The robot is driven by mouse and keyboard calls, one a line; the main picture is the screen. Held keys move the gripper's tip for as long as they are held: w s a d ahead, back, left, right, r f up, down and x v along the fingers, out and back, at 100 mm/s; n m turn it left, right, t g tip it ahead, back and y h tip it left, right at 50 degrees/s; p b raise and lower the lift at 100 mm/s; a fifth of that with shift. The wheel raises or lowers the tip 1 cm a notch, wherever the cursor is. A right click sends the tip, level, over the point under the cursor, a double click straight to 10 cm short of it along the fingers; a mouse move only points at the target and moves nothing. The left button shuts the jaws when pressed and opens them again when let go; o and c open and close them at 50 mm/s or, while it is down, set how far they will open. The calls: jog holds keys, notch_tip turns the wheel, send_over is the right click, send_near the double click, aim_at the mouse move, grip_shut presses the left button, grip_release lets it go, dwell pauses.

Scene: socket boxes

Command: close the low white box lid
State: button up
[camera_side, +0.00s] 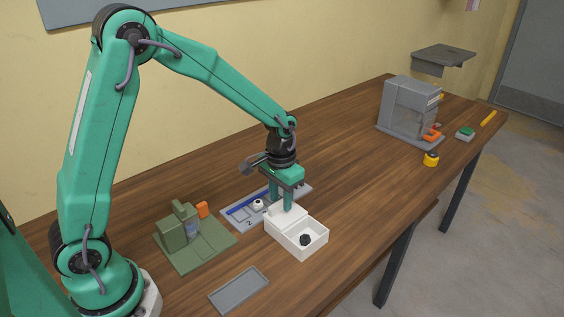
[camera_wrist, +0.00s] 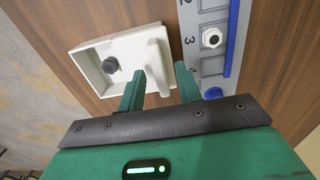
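The low white box (camera_side: 308,241) stands on the wooden table with its near compartment uncovered. A dark knob-like piece (camera_side: 305,239) lies inside, and it also shows in the wrist view (camera_wrist: 110,65). The white lid (camera_side: 275,216) covers only the far end of the box. In the wrist view the lid has a raised ridge (camera_wrist: 157,55). My gripper (camera_side: 281,207) points down over the lid end. Its fingers (camera_wrist: 160,72) are apart, one on each side of the ridge in the wrist view. I cannot tell whether either finger touches it.
A grey numbered tray (camera_side: 236,219) with a blue bar and a white round piece lies close behind the box. A green fixture (camera_side: 180,232) stands left, and a flat grey plate (camera_side: 238,290) lies in front. A grey machine (camera_side: 409,108) stands far right. The table between is clear.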

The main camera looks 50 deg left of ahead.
aim_at(303, 213)
jog(key=shift+f, duration=0.15)
grip_shut()
jog(key=shift+d, duration=3.95)
grip_release()
jog(key=shift+a, duration=0.1)
